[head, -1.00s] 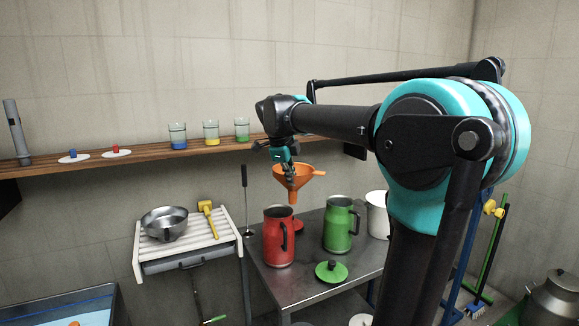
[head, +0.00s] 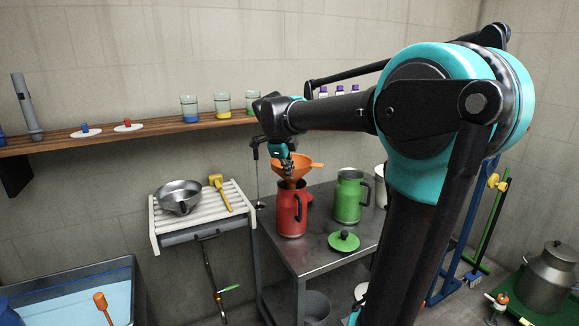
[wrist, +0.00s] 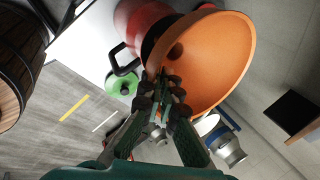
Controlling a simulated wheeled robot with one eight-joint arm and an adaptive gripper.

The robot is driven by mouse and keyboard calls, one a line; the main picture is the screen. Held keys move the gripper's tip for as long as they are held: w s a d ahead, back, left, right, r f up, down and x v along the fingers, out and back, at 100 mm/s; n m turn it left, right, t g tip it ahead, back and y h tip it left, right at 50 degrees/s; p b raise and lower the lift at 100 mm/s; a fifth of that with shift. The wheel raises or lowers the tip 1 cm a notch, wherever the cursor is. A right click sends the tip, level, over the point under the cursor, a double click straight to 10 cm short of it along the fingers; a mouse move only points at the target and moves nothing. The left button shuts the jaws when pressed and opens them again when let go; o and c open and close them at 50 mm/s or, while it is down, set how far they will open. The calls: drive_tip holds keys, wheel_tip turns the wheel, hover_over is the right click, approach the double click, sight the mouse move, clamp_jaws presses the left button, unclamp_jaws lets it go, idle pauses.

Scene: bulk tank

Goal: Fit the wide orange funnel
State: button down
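The wide orange funnel (head: 291,167) is at the mouth of the red jug (head: 291,214) on the metal table. In the wrist view the funnel (wrist: 208,62) fills the upper right, with the red jug (wrist: 140,22) behind it. My gripper (head: 287,170) is at the funnel's near side. In the wrist view my gripper (wrist: 163,88) has its fingers close together at the funnel's rim and appears shut on it. The funnel's spout is hidden, so I cannot tell how far it sits in the jug.
A green jug (head: 349,196) and a green lid (head: 343,241) stand on the metal table (head: 302,255) to the right. A slatted rack (head: 201,214) with a metal bowl (head: 179,196) is at left. A wooden shelf (head: 160,132) with glasses runs behind.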

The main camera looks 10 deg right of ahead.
drive_tip(key=shift+f, duration=1.8)
drive_tip(key=c, duration=2.3)
unclamp_jaws()
drive_tip(key=o, duration=0.7)
drive_tip(key=shift+c, duration=0.2)
drive_tip(key=v, duration=1.2)
